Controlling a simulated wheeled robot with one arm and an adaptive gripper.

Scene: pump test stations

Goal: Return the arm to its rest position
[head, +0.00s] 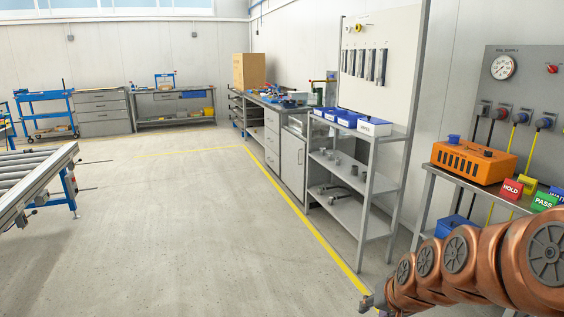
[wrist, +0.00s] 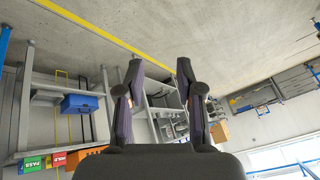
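My copper-coloured arm (head: 455,260) reaches in from the lower right corner of the head view, low and in front of the shelf and test bench. Its far end, near the yellow floor line, is small and partly cut off there. In the wrist view, which shows the room upside down, my gripper (wrist: 160,66) has its two dark fingers spread apart. Nothing is between them, and they touch nothing that I can see.
A grey shelf rack (head: 345,180) stands right of the yellow floor line (head: 310,228). An orange unit (head: 473,161) and coloured signs, HOLD (head: 511,188) and PASS (head: 543,201), sit on the bench at right. A roller conveyor (head: 35,180) is at left. The middle floor is clear.

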